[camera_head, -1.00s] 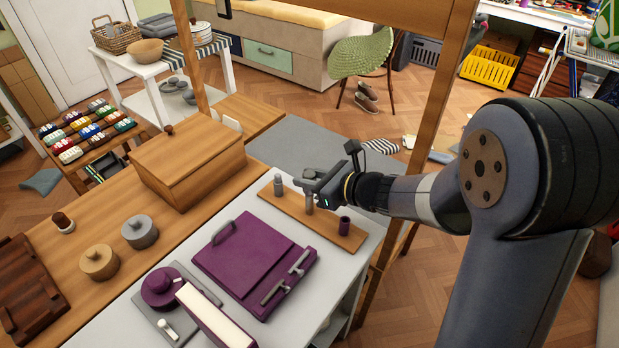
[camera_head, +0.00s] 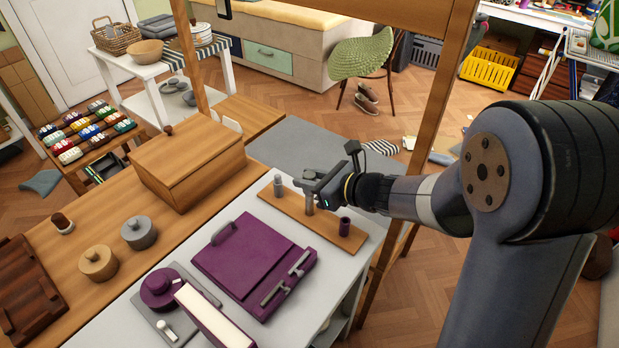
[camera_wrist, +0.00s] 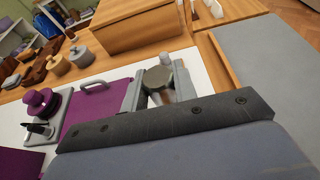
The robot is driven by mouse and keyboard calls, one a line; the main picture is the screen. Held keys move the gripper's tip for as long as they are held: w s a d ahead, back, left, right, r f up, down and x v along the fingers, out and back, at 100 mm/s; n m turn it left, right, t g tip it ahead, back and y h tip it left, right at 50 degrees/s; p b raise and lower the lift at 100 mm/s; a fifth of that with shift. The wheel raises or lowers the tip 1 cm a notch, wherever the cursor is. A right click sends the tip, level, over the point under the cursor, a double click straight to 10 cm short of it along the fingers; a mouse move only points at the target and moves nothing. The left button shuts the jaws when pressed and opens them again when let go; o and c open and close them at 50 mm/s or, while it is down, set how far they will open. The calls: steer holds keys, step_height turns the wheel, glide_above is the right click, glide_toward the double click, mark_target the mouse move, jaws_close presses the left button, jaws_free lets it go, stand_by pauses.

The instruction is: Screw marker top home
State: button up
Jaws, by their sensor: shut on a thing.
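A narrow wooden strip (camera_head: 327,228) lies on the white tabletop. A grey round-topped piece, which looks like the marker top (camera_wrist: 157,77), is between the fingers of my gripper (camera_wrist: 159,88) in the wrist view. In the head view my gripper (camera_head: 311,188) is over the middle of the strip, with a grey upright cylinder (camera_head: 309,206) directly below it. My gripper is shut on the grey top. The fingers hide the join, so I cannot tell whether the top is fully seated.
A small grey bottle (camera_head: 278,185) and a dark purple cylinder (camera_head: 345,227) stand at either side of the gripper on the strip. A purple clipboard-like board (camera_head: 245,255) lies in front. A wooden box (camera_head: 188,165) stands to the left.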

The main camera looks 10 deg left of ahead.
steer(key=shift+f+b, duration=0.75)
steer(key=o, duration=1)
steer(key=shift+d+r, duration=0.1)
steer(key=v, duration=1)
steer(key=shift+s+d+p, duration=0.2)
steer(key=shift+d+p, duration=0.05)
steer(key=shift+p, duration=0.05)
